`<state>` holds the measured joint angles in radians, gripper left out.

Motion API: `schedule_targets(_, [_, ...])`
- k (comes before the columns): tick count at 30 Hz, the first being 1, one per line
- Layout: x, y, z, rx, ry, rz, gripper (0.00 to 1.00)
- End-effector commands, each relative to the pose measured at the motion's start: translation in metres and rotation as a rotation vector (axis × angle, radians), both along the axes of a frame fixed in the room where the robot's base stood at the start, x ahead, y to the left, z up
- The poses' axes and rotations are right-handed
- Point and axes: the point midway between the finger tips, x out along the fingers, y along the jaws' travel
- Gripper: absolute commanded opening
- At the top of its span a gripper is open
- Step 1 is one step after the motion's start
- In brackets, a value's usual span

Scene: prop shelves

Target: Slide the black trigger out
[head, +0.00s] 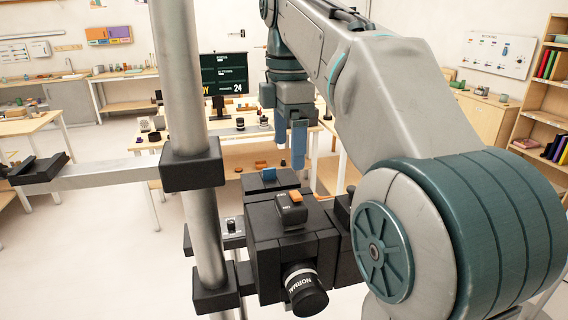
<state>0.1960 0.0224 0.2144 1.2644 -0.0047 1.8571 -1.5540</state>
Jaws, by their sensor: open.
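My gripper (290,142) is open, with its two blue fingers pointing down and nothing visible between them. It hangs above and beyond a black boxy prop (270,245) on a metal stand. I cannot tell which black part is the trigger; a small black control (232,224) shows on a plate left of the box. My arm hides part of the right side.
An upright metal post (187,110) stands left of the prop, with a side bar (110,171) ending in a black bracket (38,172). A table (240,135) with small props and a screen (224,74) stand behind. Floor at left is clear.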

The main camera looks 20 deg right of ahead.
Motion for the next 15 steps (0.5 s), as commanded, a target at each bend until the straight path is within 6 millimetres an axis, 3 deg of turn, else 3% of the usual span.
schedule_targets(15, [-0.001,0.0,-0.08,0.0,0.002,-0.005,0.85])
